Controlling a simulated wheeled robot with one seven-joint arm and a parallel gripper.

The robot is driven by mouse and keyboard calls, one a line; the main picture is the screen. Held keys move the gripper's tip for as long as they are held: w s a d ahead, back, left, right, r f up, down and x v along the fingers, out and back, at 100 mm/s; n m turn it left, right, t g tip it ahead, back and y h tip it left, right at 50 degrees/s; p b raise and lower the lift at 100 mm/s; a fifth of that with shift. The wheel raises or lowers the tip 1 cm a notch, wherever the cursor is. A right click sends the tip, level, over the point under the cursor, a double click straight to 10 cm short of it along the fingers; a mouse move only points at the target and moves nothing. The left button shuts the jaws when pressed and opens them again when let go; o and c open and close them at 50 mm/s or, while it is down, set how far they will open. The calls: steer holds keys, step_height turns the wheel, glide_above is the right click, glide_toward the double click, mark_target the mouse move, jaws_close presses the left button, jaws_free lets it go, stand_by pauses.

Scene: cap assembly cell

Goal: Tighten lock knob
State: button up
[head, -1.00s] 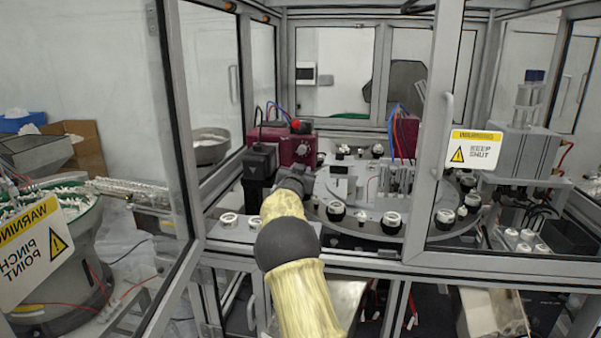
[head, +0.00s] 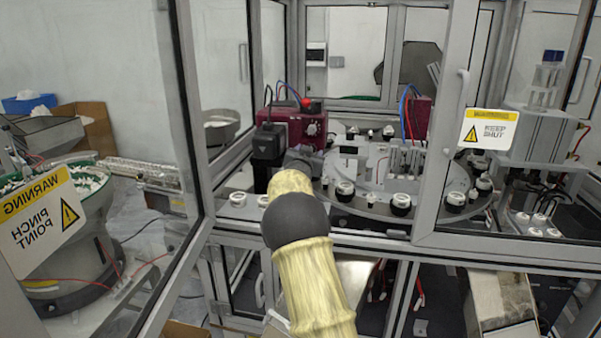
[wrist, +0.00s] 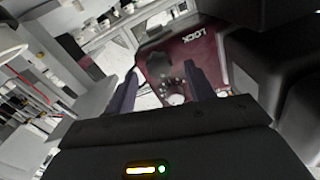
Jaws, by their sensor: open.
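Nothing is held. I cannot tell whether the fingers touch the knob.
A round turntable (head: 375,205) carrying several caps lies to the right. The cell frame and a glass door (head: 445,130) with a warning sign border the opening. A bowl feeder (head: 75,245) stands outside at left.

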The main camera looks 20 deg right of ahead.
steer(key=b+v, duration=0.4)
steer(key=v, duration=1.1)
steer(key=shift+s+a, duration=0.25)
steer(key=shift+a, duration=0.05)
steer(key=shift+f, duration=0.1)
